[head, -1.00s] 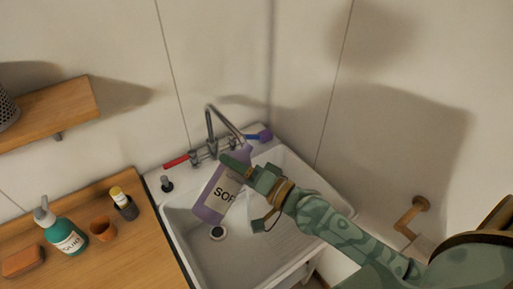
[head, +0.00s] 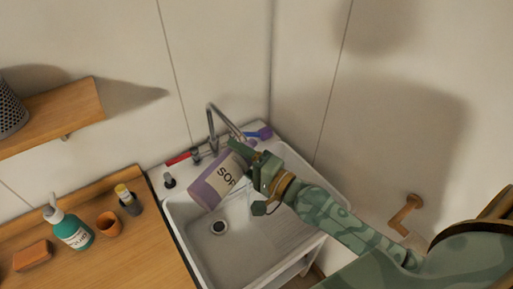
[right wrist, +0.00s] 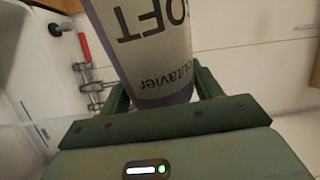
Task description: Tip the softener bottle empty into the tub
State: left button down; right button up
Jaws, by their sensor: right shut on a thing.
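The softener bottle (head: 213,184) is purple with a pale label, and it hangs tilted over the white tub (head: 256,250). It also shows in the right wrist view (right wrist: 150,45), between the fingers, with its label upside down. My right gripper (head: 249,166) is shut on the bottle from its right side. The bottle's body points to the lower left in the head view, and its narrower end is partly hidden by the fingers. I cannot tell for certain whether liquid is running out. My left gripper is not in view.
A tap (head: 212,125) with a red handle (head: 178,158) and a blue handle (head: 262,133) stands close behind the bottle. The wooden counter on the left holds a teal pump bottle (head: 72,232), an orange cup (head: 109,224), a small dark bottle (head: 130,202) and an orange block (head: 32,256).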

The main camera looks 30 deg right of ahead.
jog(key=shift+d+r+m+p, duration=0.15)
jog(key=shift+r+m+p, duration=0.55)
jog(key=shift+m+p, duration=0.55)
dwell(1.6)
